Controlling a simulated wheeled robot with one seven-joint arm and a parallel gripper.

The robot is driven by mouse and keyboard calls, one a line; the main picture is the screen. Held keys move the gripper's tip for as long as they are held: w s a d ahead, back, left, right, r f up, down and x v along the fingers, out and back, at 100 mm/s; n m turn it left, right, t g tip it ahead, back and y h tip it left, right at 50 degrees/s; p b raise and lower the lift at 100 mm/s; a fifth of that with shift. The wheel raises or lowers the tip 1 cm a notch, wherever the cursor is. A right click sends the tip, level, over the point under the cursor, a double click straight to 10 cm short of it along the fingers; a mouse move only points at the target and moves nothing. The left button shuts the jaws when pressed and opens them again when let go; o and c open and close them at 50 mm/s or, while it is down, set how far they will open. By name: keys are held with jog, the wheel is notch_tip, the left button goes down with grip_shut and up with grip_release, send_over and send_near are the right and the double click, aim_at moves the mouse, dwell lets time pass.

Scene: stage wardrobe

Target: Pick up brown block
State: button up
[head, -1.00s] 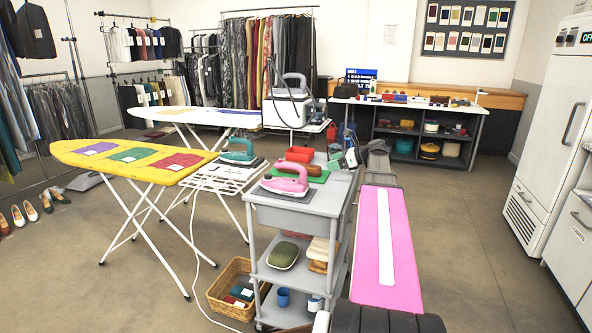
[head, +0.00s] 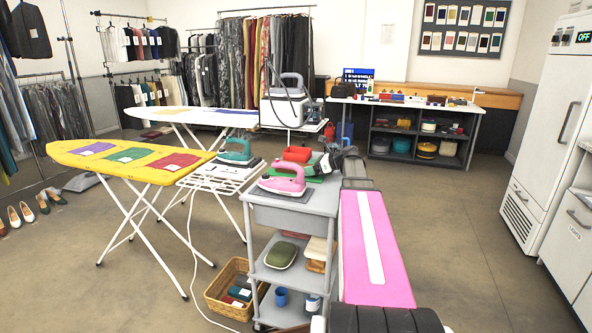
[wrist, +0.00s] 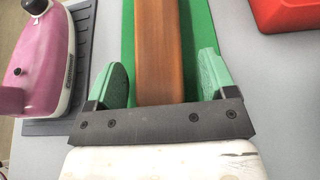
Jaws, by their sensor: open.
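The brown block (wrist: 160,45) is a long wooden bar in the wrist view, lying over a green mat (wrist: 202,30). My gripper (wrist: 161,80) is open, with one green finger on each side of the block. A strip of mat shows between the block and the right finger; neither finger is seen pressing on it. The near end of the block is hidden behind the gripper's dark bar. In the head view my gripper (head: 327,164) is over the back of the grey cart top (head: 300,204) and covers most or all of the block.
A pink iron (head: 284,180) stands left of the block on a dark pad; it also shows in the wrist view (wrist: 42,60). A red tray (head: 297,154) sits behind, right in the wrist view (wrist: 288,12). Ironing boards (head: 135,158) stand left. Floor at right is clear.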

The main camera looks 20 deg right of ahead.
jog(key=c, duration=1.2)
jog(key=shift+r, duration=0.15)
